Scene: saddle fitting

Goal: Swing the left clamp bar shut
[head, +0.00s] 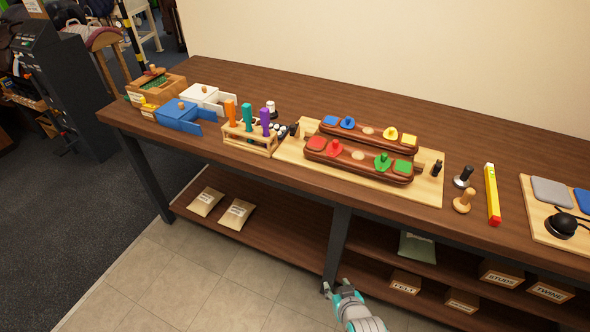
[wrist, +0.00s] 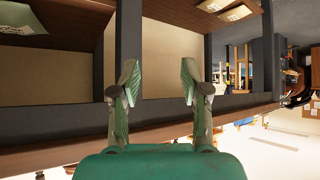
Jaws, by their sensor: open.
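A light wooden board (head: 425,190) lies on the workbench with two long dark wooden pieces on it, a rear one (head: 370,133) and a front one (head: 345,160). They carry coloured pads and knobs. A small dark part (head: 293,130) at the board's left end may be the left clamp bar; its pose is too small to tell. A black upright part (head: 437,168) stands at the right end. My gripper (head: 341,286) is low in front of the bench, below the top and well away from the board. In the wrist view its two fingers (wrist: 159,82) are apart with nothing between them.
The workbench (head: 235,75) has shelves below with bags (head: 237,213) and labelled boxes (head: 405,282). A rack of coloured-handled tools (head: 250,138) and a blue box (head: 178,114) stand left. A yellow level (head: 492,195) lies right. The floor (head: 190,270) in front is clear.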

